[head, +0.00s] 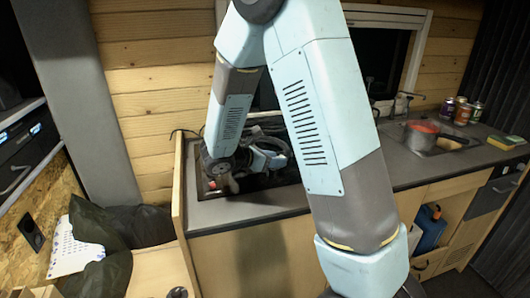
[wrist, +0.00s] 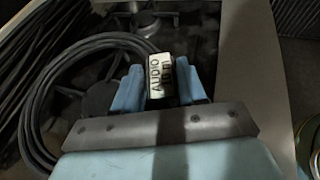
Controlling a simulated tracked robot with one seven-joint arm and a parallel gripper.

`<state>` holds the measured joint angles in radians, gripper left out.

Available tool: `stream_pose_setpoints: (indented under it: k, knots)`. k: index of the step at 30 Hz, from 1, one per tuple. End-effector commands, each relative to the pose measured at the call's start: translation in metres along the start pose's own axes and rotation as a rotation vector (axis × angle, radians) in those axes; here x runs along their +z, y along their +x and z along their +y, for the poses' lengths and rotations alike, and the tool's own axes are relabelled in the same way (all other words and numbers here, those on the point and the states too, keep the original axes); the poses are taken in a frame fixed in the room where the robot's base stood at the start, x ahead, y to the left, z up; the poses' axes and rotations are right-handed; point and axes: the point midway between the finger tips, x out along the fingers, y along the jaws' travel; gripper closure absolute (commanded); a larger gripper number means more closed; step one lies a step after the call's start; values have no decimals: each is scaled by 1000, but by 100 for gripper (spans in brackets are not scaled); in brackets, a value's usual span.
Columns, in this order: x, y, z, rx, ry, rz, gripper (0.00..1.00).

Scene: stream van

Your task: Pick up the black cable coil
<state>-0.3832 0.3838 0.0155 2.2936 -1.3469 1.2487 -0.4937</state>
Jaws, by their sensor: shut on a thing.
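The black cable coil (wrist: 75,52) lies in loops at the left of the wrist view, with a white tag (wrist: 161,80) lettered "AUDIO 10 m". My gripper (wrist: 160,88) has its two blue fingers on either side of the tag, shut on the coil at this label. Whether a cable strand is also between the fingers is hidden behind the tag. In the head view, my gripper (head: 277,159) is over the left part of the counter, with dark loops of the coil (head: 276,134) around and behind it, partly hidden by my arm.
More dark cable (wrist: 22,55) lies at the far left of the wrist view. A wooden panel (head: 178,190) edges the counter's left end.

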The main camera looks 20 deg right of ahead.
Motion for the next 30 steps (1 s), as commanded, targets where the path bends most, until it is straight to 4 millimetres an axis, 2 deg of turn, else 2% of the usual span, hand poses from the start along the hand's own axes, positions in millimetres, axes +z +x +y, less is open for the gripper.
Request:
stream_pose_setpoints:
  k: [1, 6, 19, 26, 30]
  knots:
    - [0, 0, 0, 0, 0, 0, 87]
    - [0, 0, 0, 0, 0, 0, 100]
    - [5, -2, 0, 1, 3, 0, 100]
    - [33, -14, -1, 2, 6, -1, 100]
    - [50, -20, -18, 2, 6, -1, 100]
